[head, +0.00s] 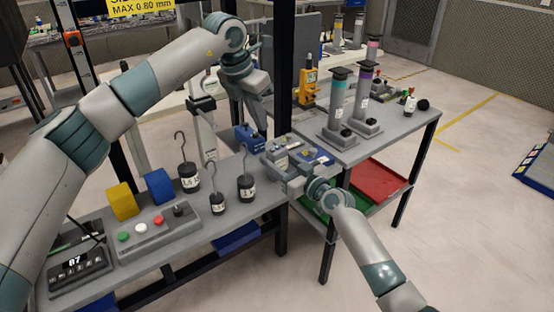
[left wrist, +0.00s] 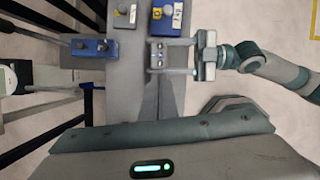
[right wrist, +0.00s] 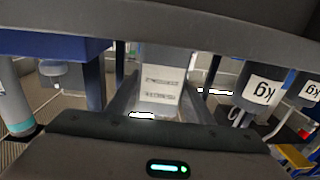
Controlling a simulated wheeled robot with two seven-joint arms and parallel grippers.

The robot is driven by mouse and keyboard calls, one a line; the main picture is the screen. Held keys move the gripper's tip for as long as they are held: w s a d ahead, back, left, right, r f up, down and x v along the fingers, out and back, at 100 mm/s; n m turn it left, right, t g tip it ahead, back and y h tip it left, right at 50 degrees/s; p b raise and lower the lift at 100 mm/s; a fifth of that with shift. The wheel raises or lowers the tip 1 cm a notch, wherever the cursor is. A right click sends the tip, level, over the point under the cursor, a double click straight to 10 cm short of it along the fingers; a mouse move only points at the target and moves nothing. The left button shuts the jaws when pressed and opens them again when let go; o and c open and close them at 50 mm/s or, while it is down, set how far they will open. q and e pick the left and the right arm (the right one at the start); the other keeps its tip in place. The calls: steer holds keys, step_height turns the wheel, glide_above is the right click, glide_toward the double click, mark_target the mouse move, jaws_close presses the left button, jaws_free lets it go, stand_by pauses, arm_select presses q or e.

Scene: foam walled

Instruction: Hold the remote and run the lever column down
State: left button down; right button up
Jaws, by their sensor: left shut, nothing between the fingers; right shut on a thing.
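My right gripper (head: 277,163) is shut on a small pale grey block with two label strips (right wrist: 163,85), which looks like the remote. The block also shows in the left wrist view (left wrist: 159,54), held over the bench's right end. My left gripper (head: 262,122) is shut and empty, pointing down above and behind the right gripper. A pale upright column (head: 207,135) with a dark top stands behind the bench, left of the left gripper. Two capped columns, teal-collared (head: 337,103) and purple-collared (head: 362,98), stand on the right table. I cannot tell which is the lever column.
The grey bench (head: 160,252) holds hooked weights (head: 247,187), a button box (head: 158,233), a scale display (head: 80,267) and a blue block (head: 243,137). A black post (head: 284,75) rises close to both grippers. A red tray (head: 380,183) lies under the right table.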

stand_by(0.4)
arm_select(q)
steer(key=n+t+h, duration=0.1)
steer(key=n, duration=0.2)
steer(key=w+d+r+n+t+h, duration=0.1)
steer(key=n, duration=0.2)
steer(key=w+d+n+t+h, duration=0.1)
steer(key=n+t, duration=0.1)
steer(key=n, duration=0.1)
steer(key=shift+d+r, duration=0.1)
steer(key=shift+r, duration=0.3)
steer(key=shift+f, duration=0.15)
glide_toward(279, 146)
steer(key=shift+w+x, duration=0.25)
steer(key=shift+x, duration=1.75)
stand_by(0.7)
steer(key=shift+f, duration=0.25)
